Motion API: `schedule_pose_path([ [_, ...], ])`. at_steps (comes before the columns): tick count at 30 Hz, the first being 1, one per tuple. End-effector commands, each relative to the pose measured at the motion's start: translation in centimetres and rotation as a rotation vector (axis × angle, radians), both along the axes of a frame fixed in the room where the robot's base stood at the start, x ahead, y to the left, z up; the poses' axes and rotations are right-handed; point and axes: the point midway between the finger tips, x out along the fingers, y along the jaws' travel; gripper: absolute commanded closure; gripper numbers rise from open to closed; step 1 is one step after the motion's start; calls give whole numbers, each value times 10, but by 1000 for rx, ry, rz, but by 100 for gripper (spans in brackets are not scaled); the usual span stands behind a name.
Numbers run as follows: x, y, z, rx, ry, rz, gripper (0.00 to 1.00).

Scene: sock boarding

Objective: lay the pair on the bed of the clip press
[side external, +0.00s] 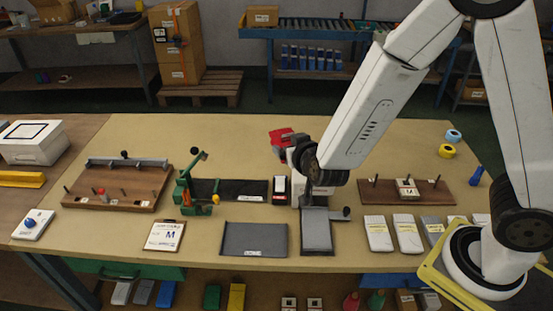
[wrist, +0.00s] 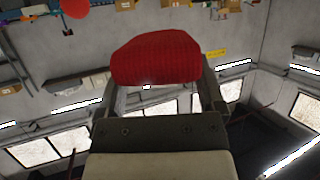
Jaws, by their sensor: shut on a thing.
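A red knitted sock bundle (side external: 281,135) is in my gripper (side external: 284,147), held above the middle of the bench. In the wrist view the red fabric (wrist: 155,58) spans the gap between my gripper's fingers (wrist: 155,80), which are shut on it. I cannot tell whether both socks of the pair are in it. A green lever press (side external: 184,190) stands left of the gripper, with a long black bed (side external: 240,190) beside it. A grey flat-bedded device (side external: 316,232) stands below the gripper. I cannot tell for sure which is the clip press.
A dark grey mat (side external: 254,239) lies at the front edge, beside a card marked M (side external: 164,236). A wooden board with a metal bar (side external: 118,188) is at left, a pegged board (side external: 406,192) at right. Pale packs (side external: 378,233) line the front right. The back of the bench is mostly clear.

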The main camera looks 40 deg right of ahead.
Motion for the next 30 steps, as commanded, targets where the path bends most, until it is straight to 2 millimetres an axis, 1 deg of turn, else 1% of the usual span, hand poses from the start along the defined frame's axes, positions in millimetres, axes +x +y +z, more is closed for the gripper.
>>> schedule_pose_path([
  [1, 5, -5, 12, 2, -7, 7, 72],
  [6, 17, -16, 43, 2, -7, 46, 72],
  [9, 22, -23, 59, 1, -7, 66, 72],
  [13, 26, -30, 76, 1, -5, 87, 72],
  [18, 28, -35, 88, 0, -2, 102, 72],
  [26, 28, -37, 91, 0, 1, 107, 72],
  [30, 28, -37, 97, 0, -2, 105, 72],
])
